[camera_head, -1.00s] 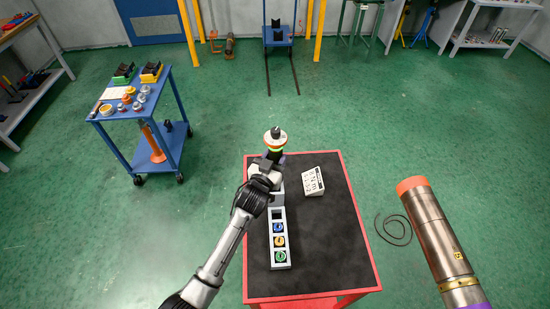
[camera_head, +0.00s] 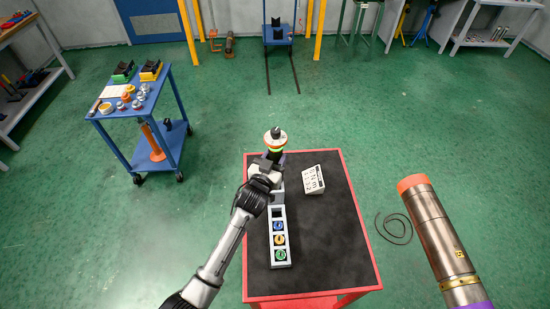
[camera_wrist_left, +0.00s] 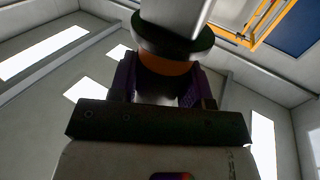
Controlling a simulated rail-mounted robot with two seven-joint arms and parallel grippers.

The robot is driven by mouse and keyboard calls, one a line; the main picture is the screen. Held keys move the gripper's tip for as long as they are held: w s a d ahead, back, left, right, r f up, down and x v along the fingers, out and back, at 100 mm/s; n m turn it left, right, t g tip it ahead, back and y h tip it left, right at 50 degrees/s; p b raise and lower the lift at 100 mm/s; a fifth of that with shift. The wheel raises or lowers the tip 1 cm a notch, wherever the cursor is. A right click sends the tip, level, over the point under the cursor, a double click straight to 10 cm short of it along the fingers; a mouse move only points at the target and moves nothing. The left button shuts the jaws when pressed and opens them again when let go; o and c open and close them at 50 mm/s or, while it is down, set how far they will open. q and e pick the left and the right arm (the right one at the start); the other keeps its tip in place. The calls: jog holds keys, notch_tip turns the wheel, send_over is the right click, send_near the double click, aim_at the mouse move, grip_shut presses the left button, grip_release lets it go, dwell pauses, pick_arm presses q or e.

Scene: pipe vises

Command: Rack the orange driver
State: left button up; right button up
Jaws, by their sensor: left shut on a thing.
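My left gripper (camera_head: 272,158) is shut on the driver (camera_head: 275,137), a pale-and-dark tool with an orange band and a green edge. It holds the driver up near the far left edge of the red-rimmed table. In the left wrist view, the purple fingers of the gripper (camera_wrist_left: 165,88) pinch the driver, whose orange band (camera_wrist_left: 166,64) shows below a dark collar and a pale body. A grey rack (camera_head: 290,250) lies on the table nearer to me, with blue, orange-yellow and green round pieces in its slots and a dark, empty-looking slot beyond them. My arm hides part of the rack's far end.
The red-rimmed table (camera_head: 335,235) has a dark top, clear on the right. A white labelled block (camera_head: 314,180) stands right of the rack. A large steel pipe (camera_head: 437,240) with an orange end lies to the right. A blue cart (camera_head: 150,118) stands at the left.

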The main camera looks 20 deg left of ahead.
dwell(0.3)
pick_arm(q)
jog(key=shift+f+b, duration=0.5)
jog(key=shift+f, duration=0.15)
dwell(0.4)
jog(key=shift+f, duration=0.3)
jog(key=shift+f+b, duration=0.5)
jog(key=shift+b, duration=0.05)
dwell(0.5)
jog(key=shift+f+b, duration=0.3)
jog(key=shift+f, duration=0.1)
jog(key=shift+f+b, duration=0.35)
jog(key=shift+f, duration=0.15)
dwell(0.6)
jog(key=shift+f, duration=0.4)
jog(key=shift+f+b, duration=0.5)
jog(key=shift+b, duration=0.1)
dwell(0.5)
